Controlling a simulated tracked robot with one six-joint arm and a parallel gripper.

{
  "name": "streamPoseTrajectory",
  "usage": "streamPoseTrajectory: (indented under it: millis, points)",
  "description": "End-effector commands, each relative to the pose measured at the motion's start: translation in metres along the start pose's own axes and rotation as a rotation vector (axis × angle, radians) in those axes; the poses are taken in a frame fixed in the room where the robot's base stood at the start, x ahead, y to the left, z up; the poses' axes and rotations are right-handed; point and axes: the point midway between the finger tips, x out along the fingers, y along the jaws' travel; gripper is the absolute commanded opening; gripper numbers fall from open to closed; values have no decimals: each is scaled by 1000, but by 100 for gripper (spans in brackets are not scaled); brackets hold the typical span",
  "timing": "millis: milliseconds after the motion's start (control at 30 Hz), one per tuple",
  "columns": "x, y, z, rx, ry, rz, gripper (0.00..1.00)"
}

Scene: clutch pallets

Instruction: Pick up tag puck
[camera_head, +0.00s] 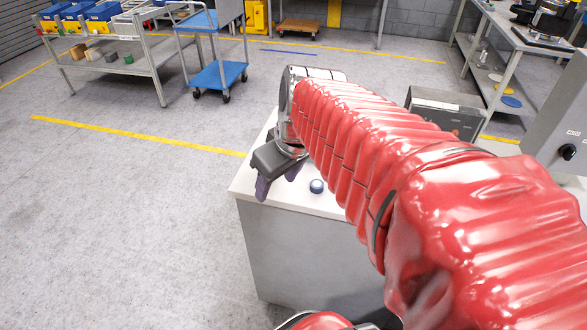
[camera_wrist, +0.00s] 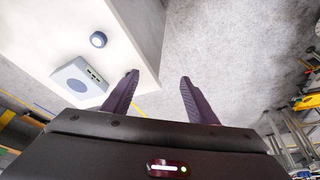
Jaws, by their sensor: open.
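The tag puck (camera_head: 316,186), a small dark blue disc with a lighter top, lies on the white top of a grey cabinet (camera_head: 262,203), near its front edge. It also shows in the wrist view (camera_wrist: 98,39), at the upper left. My gripper (camera_head: 278,180) is to the left of the puck in the head view, by the cabinet's left edge. In the wrist view its two dark purple fingers (camera_wrist: 159,77) are spread apart with nothing between them. The puck lies outside the fingers, apart from them.
A grey box with a round blue patch (camera_wrist: 80,77) stands on the cabinet top in the wrist view. A grey metal unit (camera_head: 445,112) stands at the back right. A blue cart (camera_head: 217,75) and a workbench with bins (camera_head: 110,62) stand farther off. The floor at left is clear.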

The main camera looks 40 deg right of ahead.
Motion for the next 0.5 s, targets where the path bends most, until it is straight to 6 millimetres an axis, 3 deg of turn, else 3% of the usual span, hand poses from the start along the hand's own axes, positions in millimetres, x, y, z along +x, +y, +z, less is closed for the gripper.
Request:
streamPoseTrajectory:
  millis: [500]
  points:
    - [14,126,10,-52,-2,-50,53]
